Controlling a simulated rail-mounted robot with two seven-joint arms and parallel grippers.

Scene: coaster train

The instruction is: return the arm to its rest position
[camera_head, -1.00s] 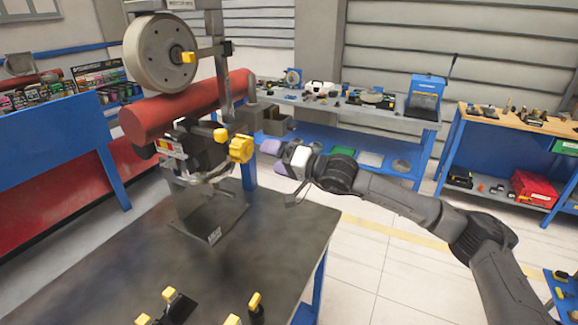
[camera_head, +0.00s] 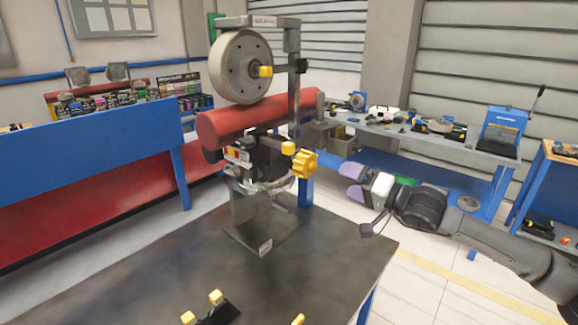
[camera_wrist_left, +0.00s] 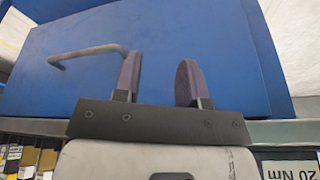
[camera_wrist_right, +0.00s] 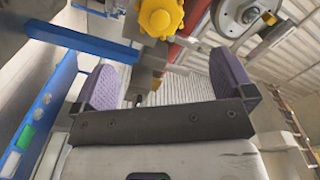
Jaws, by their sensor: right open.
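My right gripper (camera_head: 352,183) is right of the bench machine in the head view, over the floor beyond the dark table's edge. In the right wrist view its purple fingers (camera_wrist_right: 168,90) are wide apart with nothing gripped between them. The machine's yellow knob (camera_wrist_right: 160,16) shows beyond them, apart from the fingers. My left gripper shows only in the left wrist view (camera_wrist_left: 157,80). Its purple fingers are apart and empty, in front of a blue panel (camera_wrist_left: 220,45). A bent grey rod (camera_wrist_left: 85,54) shows by the left finger.
The machine, with a grey wheel (camera_head: 240,68), red cylinder (camera_head: 250,122) and yellow knob (camera_head: 303,164), stands on the dark table (camera_head: 320,270). Yellow-tipped parts (camera_head: 215,297) are at the table's front. A blue-framed bench (camera_head: 440,143) stands behind my right arm. Floor is clear right of the table.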

